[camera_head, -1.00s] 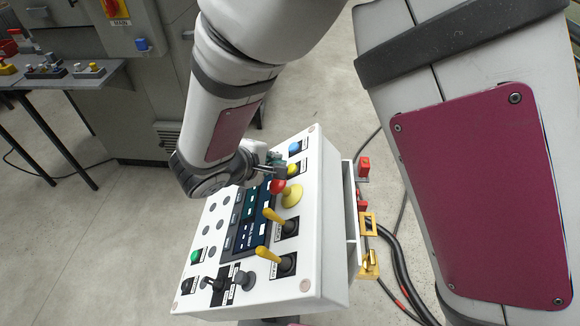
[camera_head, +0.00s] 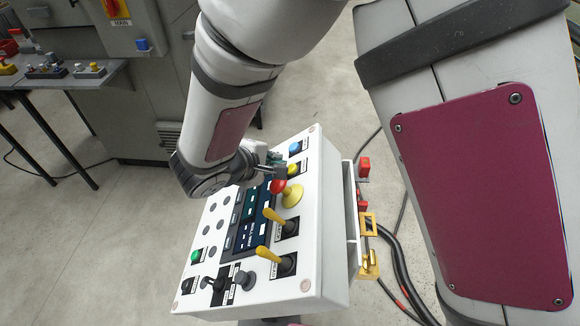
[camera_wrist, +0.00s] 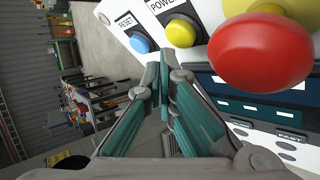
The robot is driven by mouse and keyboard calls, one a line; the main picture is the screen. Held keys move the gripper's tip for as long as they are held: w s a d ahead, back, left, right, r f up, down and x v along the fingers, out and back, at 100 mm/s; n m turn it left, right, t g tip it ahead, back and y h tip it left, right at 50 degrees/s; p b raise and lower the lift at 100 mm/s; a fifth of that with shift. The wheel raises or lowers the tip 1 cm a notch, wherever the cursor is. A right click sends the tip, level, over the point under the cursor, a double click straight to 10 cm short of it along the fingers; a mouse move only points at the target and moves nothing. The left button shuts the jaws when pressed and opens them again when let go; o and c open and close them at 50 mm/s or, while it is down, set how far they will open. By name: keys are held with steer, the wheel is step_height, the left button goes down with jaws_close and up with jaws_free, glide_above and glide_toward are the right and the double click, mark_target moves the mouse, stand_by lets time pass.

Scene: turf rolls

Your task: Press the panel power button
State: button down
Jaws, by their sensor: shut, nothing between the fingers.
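The yellow power button (camera_wrist: 182,32), with a POWER label above it, is on the white control panel (camera_head: 318,215). It also shows in the head view (camera_head: 294,169). My gripper (camera_wrist: 165,62) is shut and empty, with its tip just short of the yellow button in the wrist view, apart from it as far as I can tell. In the head view my gripper (camera_head: 275,161) is over the panel's upper part, left of the yellow button.
A blue RESET button (camera_wrist: 142,43) is left of the power button in the wrist view. A large red mushroom button (camera_wrist: 262,52) stands out close on the right. Yellow-handled levers (camera_head: 269,254) rise lower on the panel. Cables (camera_head: 398,272) run on the right.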

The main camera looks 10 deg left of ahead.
steer(key=shift+d+f, duration=0.1)
steer(key=shift+f, duration=0.1)
steer(key=shift+d+f+b, duration=0.15)
steer(key=shift+d+b, duration=0.05)
steer(key=shift+b, duration=0.3)
steer(key=shift+d+f+b, duration=0.35)
steer(key=shift+f+b, duration=0.05)
steer(key=shift+b, duration=0.05)
stand_by(1.0)
stand_by(0.4)
steer(key=shift+a+r, duration=0.6)
steer(key=shift+r, duration=0.15)
steer(key=a+r+p, duration=0.1)
steer(key=r, duration=0.1)
steer(key=a+r, duration=0.1)
steer(key=a, duration=0.1)
steer(key=shift+s+a+r+p, duration=0.1)
steer(key=shift+a+r+p, duration=0.05)
steer(key=shift+r+p, duration=0.25)
stand_by(0.5)
